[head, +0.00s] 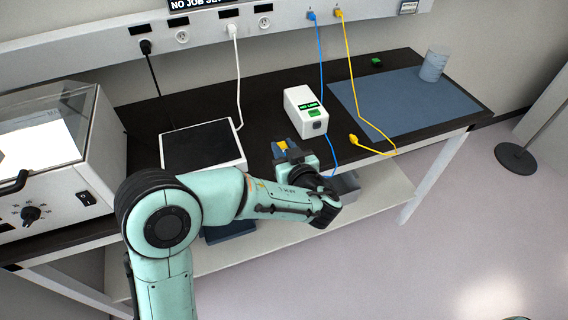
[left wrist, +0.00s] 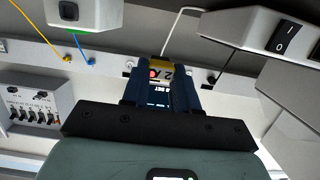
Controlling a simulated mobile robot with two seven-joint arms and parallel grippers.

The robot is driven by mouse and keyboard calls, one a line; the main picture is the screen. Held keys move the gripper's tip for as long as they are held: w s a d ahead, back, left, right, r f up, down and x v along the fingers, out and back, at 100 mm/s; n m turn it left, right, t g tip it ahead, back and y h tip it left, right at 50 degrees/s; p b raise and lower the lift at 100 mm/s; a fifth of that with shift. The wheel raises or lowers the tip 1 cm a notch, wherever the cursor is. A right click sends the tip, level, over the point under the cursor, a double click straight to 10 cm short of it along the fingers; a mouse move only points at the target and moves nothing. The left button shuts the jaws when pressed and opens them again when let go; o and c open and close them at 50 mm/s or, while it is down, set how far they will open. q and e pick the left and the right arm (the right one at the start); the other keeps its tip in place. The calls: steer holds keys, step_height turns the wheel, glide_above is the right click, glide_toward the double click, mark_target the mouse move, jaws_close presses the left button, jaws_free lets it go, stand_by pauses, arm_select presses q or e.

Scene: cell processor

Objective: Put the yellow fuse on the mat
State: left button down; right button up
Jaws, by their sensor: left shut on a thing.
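My left gripper (head: 287,150) is over the front part of the dark bench, left of the mat. It is shut on the yellow fuse (head: 281,145), a small yellow piece mostly hidden by the fingers. In the left wrist view, the yellow fuse (left wrist: 161,65) shows at the far end between the dark blue fingers of the left gripper (left wrist: 160,85). The blue-grey mat (head: 385,105) lies flat on the right part of the bench, apart from the gripper. My right gripper is not in view.
A white box with a green label (head: 306,112) stands between gripper and mat. A yellow cable (head: 356,90) crosses the mat, its plug at the front edge. A grey cylinder (head: 433,66) stands at the mat's back right. A black-topped device (head: 202,145) is left.

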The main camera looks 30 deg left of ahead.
arm_select(q)
step_height(320, 180, down, 6)
steer(key=shift+f, duration=0.1)
stand_by(0.4)
steer(key=shift+f+b, duration=0.45)
steer(key=shift+b, duration=0.55)
steer(key=c, duration=0.8)
jaws_free()
